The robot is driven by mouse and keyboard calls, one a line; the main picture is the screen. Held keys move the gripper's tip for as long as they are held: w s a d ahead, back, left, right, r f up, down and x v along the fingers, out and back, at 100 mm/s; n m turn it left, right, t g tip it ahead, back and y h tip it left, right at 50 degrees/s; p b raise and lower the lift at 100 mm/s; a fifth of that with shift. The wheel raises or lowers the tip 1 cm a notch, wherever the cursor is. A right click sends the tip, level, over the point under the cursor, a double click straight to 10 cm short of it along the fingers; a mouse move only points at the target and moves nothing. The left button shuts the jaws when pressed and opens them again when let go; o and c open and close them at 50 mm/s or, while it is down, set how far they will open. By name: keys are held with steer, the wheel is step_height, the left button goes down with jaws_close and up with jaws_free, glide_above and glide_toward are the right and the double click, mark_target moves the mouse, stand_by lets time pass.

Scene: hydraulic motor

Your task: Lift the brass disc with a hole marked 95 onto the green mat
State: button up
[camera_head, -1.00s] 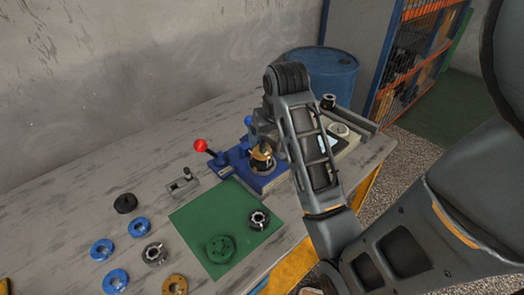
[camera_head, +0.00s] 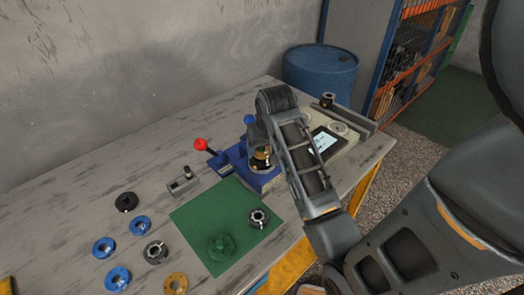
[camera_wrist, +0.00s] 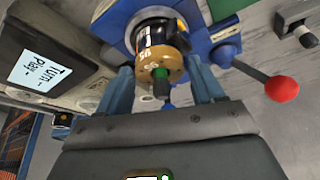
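The brass disc (camera_wrist: 161,66) marked 95 sits on top of a black cylindrical part (camera_wrist: 160,36) in the blue press-like fixture (camera_wrist: 118,14). In the head view the disc (camera_head: 262,153) is a small brass patch, partly hidden by my arm. My gripper (camera_wrist: 159,74) is open, with one finger on each side of the disc in the wrist view. I cannot tell whether the fingers touch it. The green mat (camera_head: 190,222) lies left and in front of the fixture.
A green flanged part (camera_head: 221,247) and a dark ring (camera_head: 259,218) stand on the mat. Several blue rings and another brass disc (camera_head: 175,284) lie to its left. A red-knobbed lever (camera_head: 200,144) projects from the fixture. A screen (camera_head: 325,143) stands to the right.

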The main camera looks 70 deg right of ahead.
steer(key=c, duration=0.9)
steer(key=shift+c, duration=0.2)
step_height(320, 180, up, 10)
steer(key=shift+b, duration=0.3)
